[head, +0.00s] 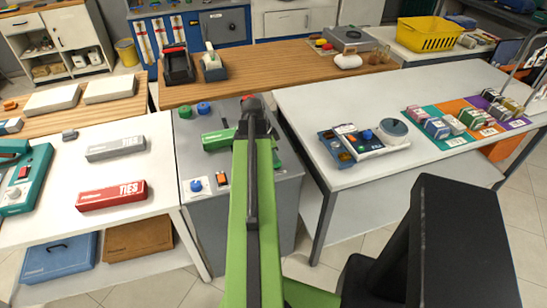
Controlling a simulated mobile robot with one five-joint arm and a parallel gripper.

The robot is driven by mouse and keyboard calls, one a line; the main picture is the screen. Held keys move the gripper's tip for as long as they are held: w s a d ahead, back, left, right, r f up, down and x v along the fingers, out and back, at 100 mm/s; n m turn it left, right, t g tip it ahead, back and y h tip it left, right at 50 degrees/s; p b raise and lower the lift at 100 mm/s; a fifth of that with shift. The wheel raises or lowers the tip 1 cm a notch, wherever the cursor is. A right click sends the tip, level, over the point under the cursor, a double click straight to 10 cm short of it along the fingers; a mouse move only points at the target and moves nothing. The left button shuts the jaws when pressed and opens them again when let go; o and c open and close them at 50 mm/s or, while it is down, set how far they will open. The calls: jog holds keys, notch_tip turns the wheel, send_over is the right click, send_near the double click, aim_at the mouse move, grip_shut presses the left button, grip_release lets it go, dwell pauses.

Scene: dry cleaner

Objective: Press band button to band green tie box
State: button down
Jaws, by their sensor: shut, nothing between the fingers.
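A green box (217,140), which looks like the green tie box, lies on top of the grey cabinet (235,235). My arm crosses in front of it and hides its right part. A blue button (196,186) sits on a white plate near the cabinet's front left. An orange and dark switch (222,180) is just right of it. I cannot read which control is the band button. My gripper (253,103) is at the far end of my green arm, shut and empty, over the back of the cabinet top. It appears beyond the green box and apart from the blue button.
A grey tie box (116,148) and a red tie box (112,195) lie on the left white table. Green (185,112) and blue (204,108) knobs stand at the cabinet's back left. The right white table (315,105) holds a device and several small boxes on coloured mats.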

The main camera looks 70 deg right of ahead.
jog(key=shift+r, duration=0.1)
jog(key=shift+f+b, duration=0.85)
jog(key=shift+f, duration=0.05)
jog(key=shift+s+a+f+b, duration=0.1)
jog(key=shift+a+f+b, duration=0.15)
jog(key=shift+b, duration=0.2)
jog(key=shift+a+r, duration=0.2)
jog(key=shift+r, duration=0.1)
jog(key=shift+r+p, duration=0.25)
jog(key=shift+p, duration=0.25)
jog(key=p+v, duration=1.4)
jog(key=shift+s+d, duration=0.3)
jog(key=shift+d, duration=0.05)
